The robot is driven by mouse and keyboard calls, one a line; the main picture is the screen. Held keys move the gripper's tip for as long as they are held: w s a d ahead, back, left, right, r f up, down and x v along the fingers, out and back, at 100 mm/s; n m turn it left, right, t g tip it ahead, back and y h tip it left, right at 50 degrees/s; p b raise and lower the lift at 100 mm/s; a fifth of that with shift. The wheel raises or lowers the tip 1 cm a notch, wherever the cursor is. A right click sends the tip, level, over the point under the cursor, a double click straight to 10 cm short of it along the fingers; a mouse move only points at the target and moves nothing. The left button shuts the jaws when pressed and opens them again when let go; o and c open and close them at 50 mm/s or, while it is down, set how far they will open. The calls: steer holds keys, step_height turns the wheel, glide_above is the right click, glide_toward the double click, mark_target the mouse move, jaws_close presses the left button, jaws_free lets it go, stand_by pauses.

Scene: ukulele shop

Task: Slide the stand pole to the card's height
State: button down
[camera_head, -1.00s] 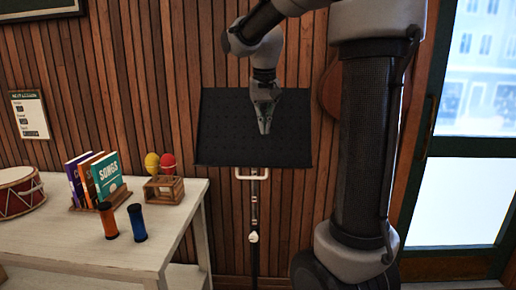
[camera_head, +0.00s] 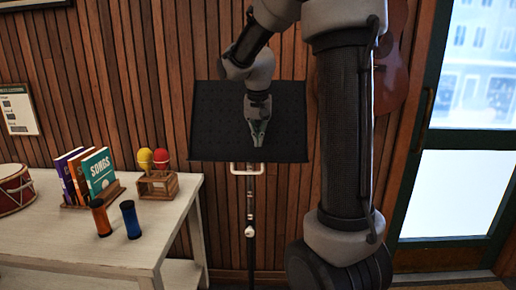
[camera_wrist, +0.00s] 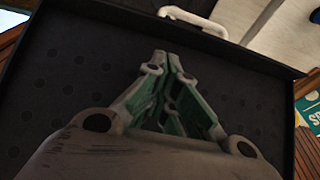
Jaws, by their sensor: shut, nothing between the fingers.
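The music stand has a black dotted desk (camera_head: 215,120) with a white handle (camera_head: 247,173) under its lower edge. Its dark pole (camera_head: 250,205) has pale bands and a white knob (camera_head: 248,229). The card (camera_head: 20,110) hangs on the wall at far left, partly cut off; its small text is unreadable. My gripper (camera_head: 258,141) points down in front of the desk's lower half, above the handle. In the wrist view its fingertips (camera_wrist: 161,60) are together and empty, apart from the handle (camera_wrist: 193,20). The desk (camera_wrist: 60,85) fills much of that view.
A pale table (camera_head: 60,240) stands left of the stand, holding a drum (camera_head: 14,188), books (camera_head: 98,172), two shakers (camera_head: 131,220) and maracas in a wooden rack (camera_head: 157,184). A ukulele (camera_head: 392,70) hangs behind my arm. A glazed door (camera_head: 455,190) is at right.

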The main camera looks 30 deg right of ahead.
steer(key=shift+s+a+f, duration=0.3)
steer(key=shift+s+f, duration=0.15)
steer(key=shift+f, duration=0.3)
steer(key=shift+s+a+f, duration=0.25)
steer(key=shift+s+f, duration=0.15)
steer(key=shift+f, duration=0.3)
step_height(320, 180, down, 11)
steer(key=r, duration=0.1)
steer(key=w+r, duration=0.1)
steer(key=r, duration=0.1)
steer(key=d+r, duration=0.1)
steer(key=r, duration=0.1)
steer(key=shift+w, duration=0.4)
steer(key=v, duration=0.8)
steer(key=shift+s+a+r, duration=0.1)
steer(key=shift+s+r, duration=0.1)
steer(key=shift+s, duration=0.05)
